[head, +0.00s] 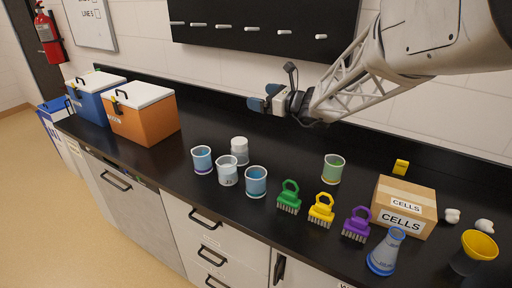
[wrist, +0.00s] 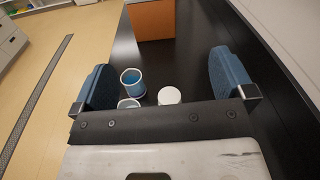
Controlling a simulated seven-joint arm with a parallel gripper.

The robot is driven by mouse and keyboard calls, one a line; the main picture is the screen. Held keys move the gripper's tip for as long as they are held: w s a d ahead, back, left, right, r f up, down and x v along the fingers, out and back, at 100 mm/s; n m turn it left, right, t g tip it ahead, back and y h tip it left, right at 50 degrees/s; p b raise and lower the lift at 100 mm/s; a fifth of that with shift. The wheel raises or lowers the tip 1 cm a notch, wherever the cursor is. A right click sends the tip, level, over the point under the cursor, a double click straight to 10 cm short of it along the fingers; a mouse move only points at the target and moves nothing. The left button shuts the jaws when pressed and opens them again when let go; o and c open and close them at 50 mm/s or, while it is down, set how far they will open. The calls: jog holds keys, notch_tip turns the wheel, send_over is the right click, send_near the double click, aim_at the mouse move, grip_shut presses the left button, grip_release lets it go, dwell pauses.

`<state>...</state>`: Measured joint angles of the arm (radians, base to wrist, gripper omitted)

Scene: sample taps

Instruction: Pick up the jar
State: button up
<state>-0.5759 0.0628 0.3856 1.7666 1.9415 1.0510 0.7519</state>
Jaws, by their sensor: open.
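A white-topped jar (head: 239,150) stands upright on the black counter, behind a group of open cups. Its round white top also shows in the wrist view (wrist: 169,96), between my fingers but farther off. A pale blue-and-white cup (head: 227,170) stands in front of it, with a blue cup (head: 202,160) to the left and another blue cup (head: 256,182) to the right. My gripper (head: 265,98) is open and empty, in the air above and behind these vessels, touching none. In the wrist view my gripper (wrist: 163,85) has its two blue fingers wide apart.
An orange box (head: 145,115) and a blue box (head: 92,98) stand at the left. A green cup (head: 333,169), several brushes (head: 321,211), a cardboard box (head: 403,206) and a blue flask (head: 386,252) are to the right. The wall with a black panel (head: 260,24) is behind.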

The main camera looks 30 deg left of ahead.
aim_at(247, 152)
jog(key=shift+m+y, duration=0.3)
jog(key=shift+m, duration=0.3)
jog(key=a+f, duration=0.1)
jog(key=f, duration=1.5)
jog(key=w+a+f, duration=0.1)
jog(key=f, duration=0.7)
jog(key=shift+a+f, duration=0.1)
jog(key=shift+a, duration=0.25)
jog(key=shift+a, duration=0.1)
jog(key=shift+a, duration=1.2)
jog(key=shift+a, duration=0.15)
jog(key=shift+a, duration=2.45)
